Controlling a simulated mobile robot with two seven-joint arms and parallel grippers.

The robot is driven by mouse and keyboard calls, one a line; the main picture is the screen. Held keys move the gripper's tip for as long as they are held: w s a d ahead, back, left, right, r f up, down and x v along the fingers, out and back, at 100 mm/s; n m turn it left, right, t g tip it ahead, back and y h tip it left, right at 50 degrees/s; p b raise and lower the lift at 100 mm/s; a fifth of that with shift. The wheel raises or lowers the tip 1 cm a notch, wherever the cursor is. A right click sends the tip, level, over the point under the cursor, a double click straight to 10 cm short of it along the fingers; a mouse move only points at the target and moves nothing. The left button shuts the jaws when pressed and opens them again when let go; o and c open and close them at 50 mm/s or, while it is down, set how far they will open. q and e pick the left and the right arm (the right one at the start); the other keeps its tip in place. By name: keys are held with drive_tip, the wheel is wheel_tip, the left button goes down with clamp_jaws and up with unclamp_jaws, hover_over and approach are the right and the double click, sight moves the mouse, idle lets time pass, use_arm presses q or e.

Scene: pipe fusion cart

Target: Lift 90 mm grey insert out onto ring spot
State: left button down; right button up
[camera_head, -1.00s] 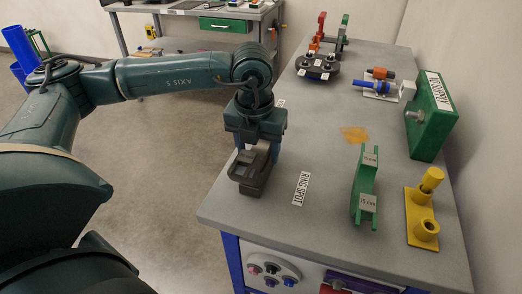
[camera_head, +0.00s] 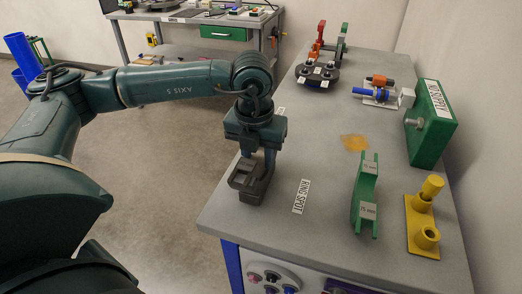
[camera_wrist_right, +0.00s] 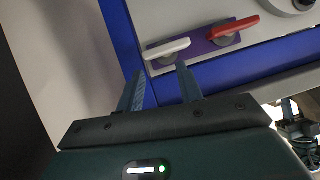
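My left gripper (camera_head: 257,158) points down at the left edge of the cart top, over a dark grey piece (camera_head: 247,188) with a notch in its upper side. Its fingers reach down to this piece and partly hide it. I cannot tell whether they grip it, or whether it is the 90 mm insert itself or a holder. The white RING SPOT label (camera_head: 301,196) lies just to its right on the grey top. My right gripper (camera_wrist_right: 160,78) is open and empty in the right wrist view, with the cart's front panel beyond its fingers.
A green stand (camera_head: 365,195) with small white labels and a yellow fitting (camera_head: 422,225) stand to the right. A green supply box (camera_head: 430,122) is at the right edge. White (camera_wrist_right: 167,48) and red (camera_wrist_right: 235,27) handles are on the front panel.

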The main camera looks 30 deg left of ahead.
use_arm(q)
drive_tip(key=shift+r, duration=0.15)
drive_tip(key=shift+r+p, duration=1.55)
drive_tip(key=shift+r, duration=1.35)
